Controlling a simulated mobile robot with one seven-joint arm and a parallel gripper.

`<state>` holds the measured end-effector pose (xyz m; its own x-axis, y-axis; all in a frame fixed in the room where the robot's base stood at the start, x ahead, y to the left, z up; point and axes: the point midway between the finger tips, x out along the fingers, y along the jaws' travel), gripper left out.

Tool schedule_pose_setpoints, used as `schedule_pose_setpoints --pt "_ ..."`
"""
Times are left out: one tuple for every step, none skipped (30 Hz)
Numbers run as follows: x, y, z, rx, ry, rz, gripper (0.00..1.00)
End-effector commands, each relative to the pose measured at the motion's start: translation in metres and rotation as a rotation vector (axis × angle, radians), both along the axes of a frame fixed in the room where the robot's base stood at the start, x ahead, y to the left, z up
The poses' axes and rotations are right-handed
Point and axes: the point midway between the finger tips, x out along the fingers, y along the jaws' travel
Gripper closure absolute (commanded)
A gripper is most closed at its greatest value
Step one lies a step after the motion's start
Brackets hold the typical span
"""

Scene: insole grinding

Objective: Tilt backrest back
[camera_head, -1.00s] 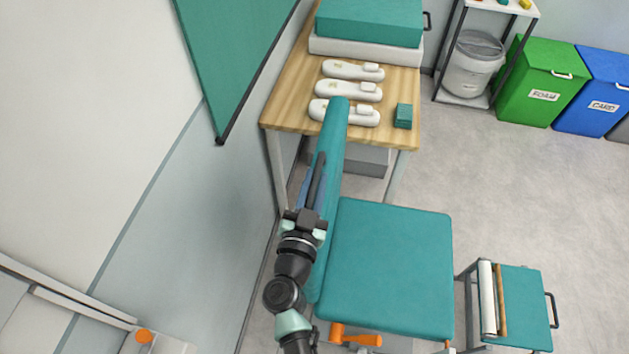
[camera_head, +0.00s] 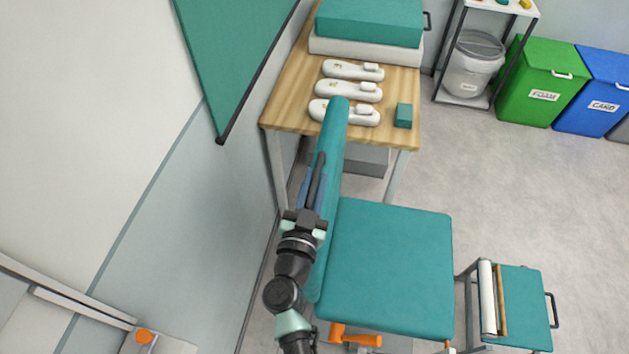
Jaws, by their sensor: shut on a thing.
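The teal chair's backrest (camera_head: 333,150) stands nearly upright along the left side of the teal seat (camera_head: 388,268), its top end reaching in front of the wooden table. A dark bar (camera_head: 317,182) runs along the back of the backrest. My gripper (camera_head: 304,218) is behind the backrest at its left side, shut on what looks like this dark bar. My arm hides the lower left part of the backrest, and the fingertips are hard to make out. An orange lever (camera_head: 355,336) sits below the seat's front edge.
A wooden table (camera_head: 285,105) with several white insole-shaped pieces (camera_head: 350,90) and a small teal block (camera_head: 403,116) stands behind the chair. The wall is close on the left.

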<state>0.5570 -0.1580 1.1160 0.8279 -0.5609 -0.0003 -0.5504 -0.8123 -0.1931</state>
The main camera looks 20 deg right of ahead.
Motion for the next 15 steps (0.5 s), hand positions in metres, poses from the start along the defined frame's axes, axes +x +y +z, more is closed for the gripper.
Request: schedule_pose_setpoints --pt "-0.0002 -0.0004 0.0001 0.003 -0.001 -0.002 1.00" --pt "-0.0002 -0.0004 0.0001 0.003 -0.001 -0.002 1.00" --pt "-0.0002 -0.0004 0.0001 0.004 -0.002 -0.002 1.00" --pt "-0.0002 -0.0004 0.0001 0.004 -0.002 -0.002 1.00" --pt "-0.0002 -0.0004 0.0001 0.003 -0.003 -0.002 1.00" --pt "-0.0002 -0.0004 0.0001 0.003 -0.003 -0.002 1.00" --pt "-0.0002 -0.0004 0.0001 0.003 -0.003 -0.002 1.00" --pt "-0.0003 -0.0004 0.0001 0.003 -0.003 -0.002 1.00" --pt "-0.0003 -0.0004 0.0001 0.003 -0.003 -0.002 1.00" --pt "-0.0003 -0.0004 0.0001 0.003 -0.003 -0.002 1.00" --pt "-0.0003 -0.0004 0.0001 0.003 -0.003 -0.002 1.00" --pt "-0.0002 -0.0004 0.0001 0.003 -0.003 -0.002 1.00" --pt "0.0001 0.0000 0.0002 0.003 -0.001 -0.002 1.00" --pt "0.0009 0.0010 0.0003 0.002 -0.001 -0.002 1.00" --pt "0.0031 0.0035 0.0003 -0.001 0.002 -0.001 1.00"
